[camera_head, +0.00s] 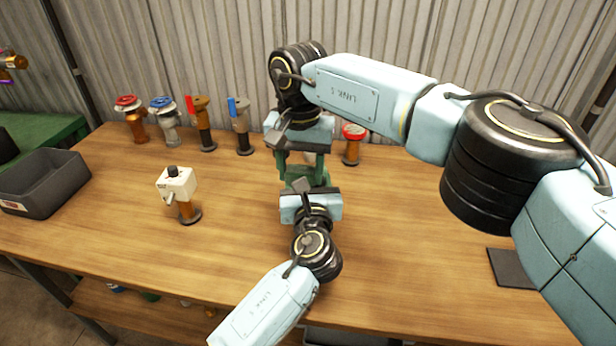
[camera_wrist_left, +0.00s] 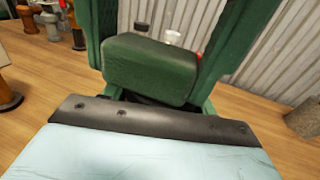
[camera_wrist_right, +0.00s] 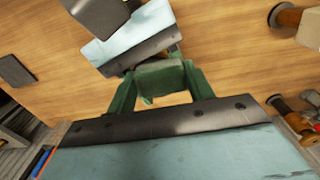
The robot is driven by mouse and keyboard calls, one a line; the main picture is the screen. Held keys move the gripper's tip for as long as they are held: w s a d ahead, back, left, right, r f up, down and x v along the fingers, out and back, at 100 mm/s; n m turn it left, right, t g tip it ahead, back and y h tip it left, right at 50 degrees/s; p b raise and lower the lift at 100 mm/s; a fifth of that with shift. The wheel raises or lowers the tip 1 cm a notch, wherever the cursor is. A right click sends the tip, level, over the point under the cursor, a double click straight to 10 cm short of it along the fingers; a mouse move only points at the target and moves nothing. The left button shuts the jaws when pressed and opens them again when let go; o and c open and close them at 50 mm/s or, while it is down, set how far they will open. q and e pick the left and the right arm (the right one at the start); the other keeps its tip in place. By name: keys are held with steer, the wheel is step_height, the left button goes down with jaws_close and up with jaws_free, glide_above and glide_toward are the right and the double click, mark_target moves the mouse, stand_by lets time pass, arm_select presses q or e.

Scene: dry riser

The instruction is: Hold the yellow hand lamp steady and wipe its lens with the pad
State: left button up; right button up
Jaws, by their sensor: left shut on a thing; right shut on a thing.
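My right gripper (camera_head: 302,158) points down at mid-table, facing my left gripper (camera_head: 304,182), which reaches in from the front. Their green fingers meet or overlap closely. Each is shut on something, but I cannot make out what. A green block sits between the green fingers in the left wrist view (camera_wrist_left: 150,68) and in the right wrist view (camera_wrist_right: 160,78); I cannot tell whether it is a held thing or a gripper part. No yellow lamp, lens or wiping pad can be identified; fingers and palms hide the space between the grippers. I cannot tell whether pad and lens touch.
Several valves stand along the back, including a red-topped one (camera_head: 353,143) close behind the grippers. A white box on a brown post (camera_head: 178,186) stands left. A grey bin (camera_head: 45,185) is at the far left. A dark flat square (camera_head: 511,268) lies right. The front-left tabletop is clear.

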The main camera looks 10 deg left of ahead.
steer(key=shift+w+f, duration=0.1)
steer(key=shift+w, duration=0.7)
arm_select(q)
steer(key=shift+r, duration=0.1)
arm_select(e)
steer(key=shift+w+d+f, duration=0.1)
steer(key=shift+w+d, duration=0.2)
steer(key=shift+d, duration=0.05)
steer(key=shift+s+d, duration=0.1)
steer(key=shift+s+d, duration=0.3)
steer(key=shift+s, duration=0.65)
steer(key=shift+r, duration=2.15)
steer(key=d, duration=0.8)
